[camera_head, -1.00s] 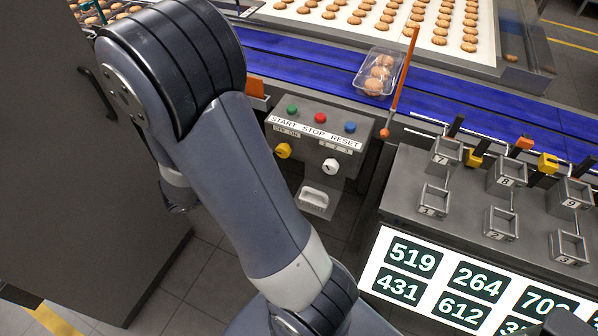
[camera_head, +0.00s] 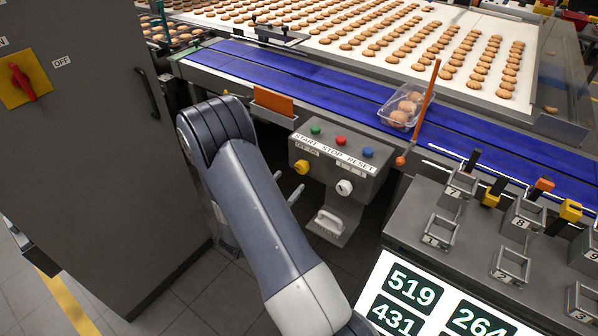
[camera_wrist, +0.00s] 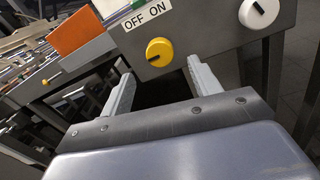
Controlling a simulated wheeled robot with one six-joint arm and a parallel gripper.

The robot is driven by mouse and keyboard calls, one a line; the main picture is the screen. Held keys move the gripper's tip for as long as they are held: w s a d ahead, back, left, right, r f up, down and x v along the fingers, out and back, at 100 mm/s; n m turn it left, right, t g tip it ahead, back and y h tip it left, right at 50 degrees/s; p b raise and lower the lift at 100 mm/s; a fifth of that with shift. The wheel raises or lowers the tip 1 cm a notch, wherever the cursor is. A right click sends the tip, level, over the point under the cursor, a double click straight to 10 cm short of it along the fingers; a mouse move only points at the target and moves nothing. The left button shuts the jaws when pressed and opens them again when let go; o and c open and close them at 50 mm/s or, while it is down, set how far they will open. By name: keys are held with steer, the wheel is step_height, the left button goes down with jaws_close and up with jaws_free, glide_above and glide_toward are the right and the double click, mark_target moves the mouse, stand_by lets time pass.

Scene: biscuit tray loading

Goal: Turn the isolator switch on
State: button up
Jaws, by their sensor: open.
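The isolator switch (camera_head: 25,82) is a red handle on a yellow plate, on the grey cabinet at the left edge of the head view. Its handle slants, with one end up left and the other down right. An OFF label is to its right; another label above left is cut off. My gripper (camera_head: 287,185) is open and empty, its two fingers apart just beside the control box, well away from the isolator. In the wrist view the fingers (camera_wrist: 162,88) lie below a yellow knob (camera_wrist: 159,52) marked OFF ON. The isolator is not in the wrist view.
The control box (camera_head: 340,160) has green, red and blue buttons and a white knob (camera_head: 344,187). A blue conveyor (camera_head: 320,85) runs behind it with a clear biscuit tray (camera_head: 405,104). The cabinet (camera_head: 100,190) has a dark handle (camera_head: 147,92). Open floor lies at its foot.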

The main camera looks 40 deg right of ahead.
mark_target(300, 170)
steer(key=x, duration=0.6)
steer(key=shift+d+p, duration=0.2)
steer(key=shift+p, duration=0.15)
steer(key=shift+w, duration=0.1)
steer(key=shift+c, duration=0.5)
steer(key=c, duration=0.9)
